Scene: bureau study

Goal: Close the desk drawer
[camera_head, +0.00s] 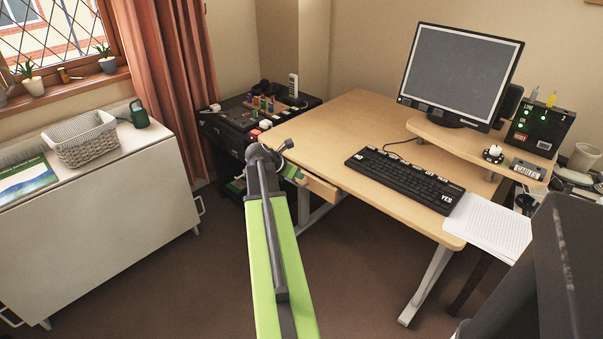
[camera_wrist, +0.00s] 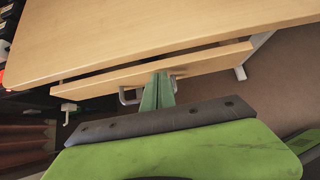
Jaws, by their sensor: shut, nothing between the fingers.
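The wooden desk (camera_head: 330,135) has a drawer (camera_head: 320,189) under its left front edge. The drawer stands partly open; in the wrist view a narrow dark gap shows between the desktop (camera_wrist: 150,35) and the drawer front (camera_wrist: 212,63). In the head view my arm hides part of the drawer.
A black cabinet (camera_head: 230,125) stands left of the desk. A white cabinet (camera_head: 95,230) is at the far left. Carpet (camera_head: 350,270) lies clear in front of the desk.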

